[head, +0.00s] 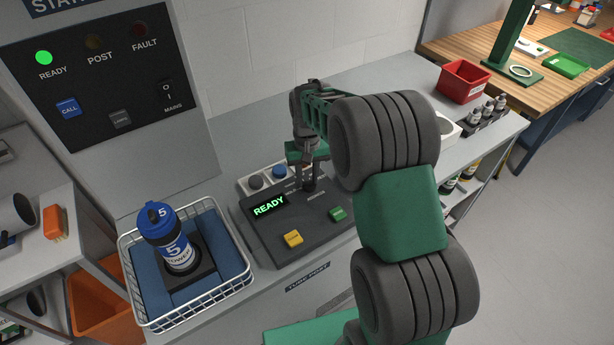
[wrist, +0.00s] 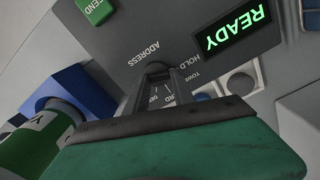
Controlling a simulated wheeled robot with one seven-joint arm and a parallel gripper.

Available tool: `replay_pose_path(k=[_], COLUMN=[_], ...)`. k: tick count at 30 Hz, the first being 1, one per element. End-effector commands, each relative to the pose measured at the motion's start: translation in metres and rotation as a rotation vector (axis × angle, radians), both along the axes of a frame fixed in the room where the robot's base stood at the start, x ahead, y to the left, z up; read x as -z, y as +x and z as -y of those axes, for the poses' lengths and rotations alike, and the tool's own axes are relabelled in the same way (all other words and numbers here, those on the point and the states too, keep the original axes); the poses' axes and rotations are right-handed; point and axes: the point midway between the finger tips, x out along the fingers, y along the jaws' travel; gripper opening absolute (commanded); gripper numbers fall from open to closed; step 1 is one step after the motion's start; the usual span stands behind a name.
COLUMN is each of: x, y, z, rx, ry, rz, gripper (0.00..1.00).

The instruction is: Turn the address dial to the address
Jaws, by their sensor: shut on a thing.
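The address dial (wrist: 157,69) is a small dark knob on the dark sloped console (head: 268,238). In the wrist view it sits just below the word ADDRESS, with the fingers on both sides of it. My gripper (head: 309,184) points down at the console and is shut on the dial; it also shows in the wrist view (wrist: 157,82). Part of the dial's lettering shows between the fingers, but the rest is covered, so I cannot tell which address it points to. The display (head: 268,206) reads READY in green.
The console carries a green button (head: 338,214) and a yellow button (head: 293,239). A blue-capped tube marked 5 (head: 163,228) stands in a white wire basket (head: 243,282) to the left. A panel (head: 90,80) behind has a lit READY lamp. A red bin (head: 464,81) stands far right.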

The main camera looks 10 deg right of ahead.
Motion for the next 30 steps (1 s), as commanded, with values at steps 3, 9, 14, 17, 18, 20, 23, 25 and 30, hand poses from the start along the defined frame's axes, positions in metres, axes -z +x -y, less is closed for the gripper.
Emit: replay_pose_path(k=[3, 9, 14, 17, 18, 20, 23, 25, 30], x=[-0.0002, 0.0003, 0.0007, 0.001, 0.001, 0.001, 0.001, 0.0009, 0.0006], y=[0.0003, 0.0008, 0.0013, 0.0014, 0.0015, 0.0016, 0.0019, 0.0022, 0.0025], z=[-0.0001, 0.0002, 0.0007, 0.0012, 0.0014, 0.0016, 0.0021, 0.0025, 0.0034], rx=[0.014, 0.084, 0.188, 0.273, 0.309, 0.365, 0.461, 0.528, 0.69], ry=[0.0, 0.0, 0.0, 0.0, 0.0, 0.0, 0.0, 0.001, 0.001], rz=[0.001, 0.001, 0.002, 0.001, 0.0, 0.0, 0.001, 0.001, 0.001], gripper=[0.0, 0.0, 0.0, 0.0, 0.0, 0.0, 0.0, 0.0, 0.0])
